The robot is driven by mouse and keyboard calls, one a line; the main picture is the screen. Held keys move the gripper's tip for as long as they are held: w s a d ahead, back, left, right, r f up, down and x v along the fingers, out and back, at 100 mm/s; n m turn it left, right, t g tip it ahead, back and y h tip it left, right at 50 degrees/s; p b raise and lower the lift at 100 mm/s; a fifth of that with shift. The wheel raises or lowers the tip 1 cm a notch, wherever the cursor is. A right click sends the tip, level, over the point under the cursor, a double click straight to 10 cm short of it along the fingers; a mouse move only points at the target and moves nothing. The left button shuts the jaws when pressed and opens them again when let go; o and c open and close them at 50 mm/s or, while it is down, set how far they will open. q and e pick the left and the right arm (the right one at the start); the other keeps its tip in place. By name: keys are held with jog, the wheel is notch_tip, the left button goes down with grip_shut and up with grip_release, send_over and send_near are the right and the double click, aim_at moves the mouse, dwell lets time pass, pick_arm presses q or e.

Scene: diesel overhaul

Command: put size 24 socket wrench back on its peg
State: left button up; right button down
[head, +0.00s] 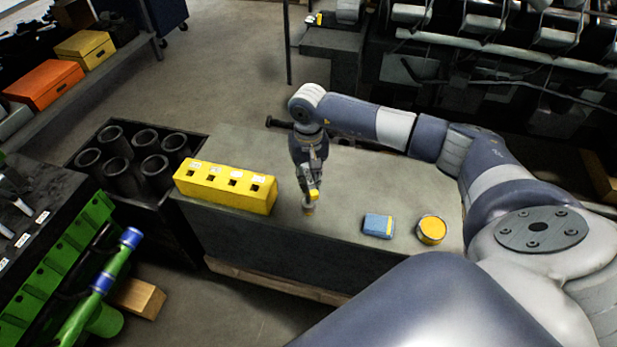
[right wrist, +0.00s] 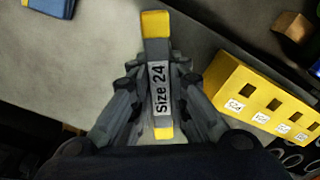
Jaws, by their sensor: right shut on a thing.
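The size 24 socket wrench is a grey bar with yellow ends and a "Size 24" label. It is held between the fingers of my right gripper (head: 313,172) and shows clearly in the right wrist view (right wrist: 157,60). Its lower end is near the grey bench top, and I cannot tell whether it touches. The yellow block (head: 224,191) with a row of square holes and white labels stands to the left of the gripper. One label reads 24 in the right wrist view (right wrist: 262,92). No peg can be made out clearly. My left gripper is not in view.
The grey bench (head: 345,230) also bears a blue and yellow box (head: 378,225) and a round yellow tin (head: 431,230). A black crate of dark cylinders (head: 118,172) stands at left. A green rack (head: 62,262) is at lower left. The bench middle is clear.

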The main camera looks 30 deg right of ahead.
jog(key=shift+f+b, duration=1.1)
jog(key=shift+f, duration=0.05)
jog(key=c, duration=1.5)
grip_release()
jog(key=shift+o, duration=0.2)
jog(key=o, duration=0.5)
jog(key=shift+o, duration=0.2)
jog(key=shift+r, duration=0.1)
jog(key=shift+r+p, duration=2.65)
jog(key=shift+r, duration=1.8)
